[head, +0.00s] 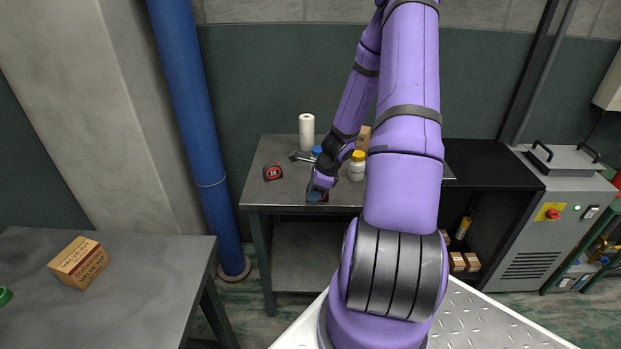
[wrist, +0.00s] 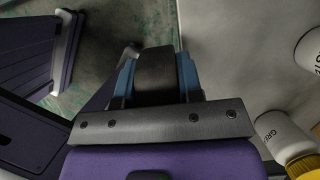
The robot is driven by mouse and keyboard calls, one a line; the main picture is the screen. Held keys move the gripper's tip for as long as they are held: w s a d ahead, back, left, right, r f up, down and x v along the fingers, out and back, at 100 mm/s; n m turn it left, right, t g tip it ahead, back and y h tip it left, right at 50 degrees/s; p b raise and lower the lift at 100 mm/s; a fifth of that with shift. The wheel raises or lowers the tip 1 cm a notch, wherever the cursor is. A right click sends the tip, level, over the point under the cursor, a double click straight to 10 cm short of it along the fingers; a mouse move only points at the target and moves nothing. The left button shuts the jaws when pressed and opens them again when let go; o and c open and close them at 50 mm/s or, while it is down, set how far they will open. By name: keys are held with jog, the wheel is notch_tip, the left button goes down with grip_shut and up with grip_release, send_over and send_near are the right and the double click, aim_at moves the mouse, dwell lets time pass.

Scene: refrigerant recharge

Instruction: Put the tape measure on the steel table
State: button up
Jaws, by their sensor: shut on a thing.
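A red and black tape measure (head: 272,172) lies on the left part of the back steel table (head: 285,150), apart from my gripper. My gripper (head: 317,195) points down by that table's front edge, to the right of the tape measure. In the wrist view, my gripper (wrist: 155,78) is shut on a dark, rounded thing (wrist: 155,70) between its blue fingertips. I cannot tell what this thing is, or whether it touches the table. The tape measure is not in the wrist view.
A white bottle with a yellow cap (head: 356,167), a white roll (head: 306,132) and a dark tool (head: 299,157) stand or lie behind my gripper. Another grey table (head: 150,290) at the left holds a cardboard box (head: 80,262). A blue pipe (head: 190,110) rises between the tables.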

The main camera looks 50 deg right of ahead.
send_over(304, 189)
jog(key=d, duration=0.1)
jog(key=shift+s+d+f, duration=0.1)
jog(key=shift+s+f, duration=0.35)
jog(key=shift+f, duration=1.85)
jog(key=o, duration=1.1)
jog(key=shift+f, duration=0.1)
jog(key=shift+c, duration=0.2)
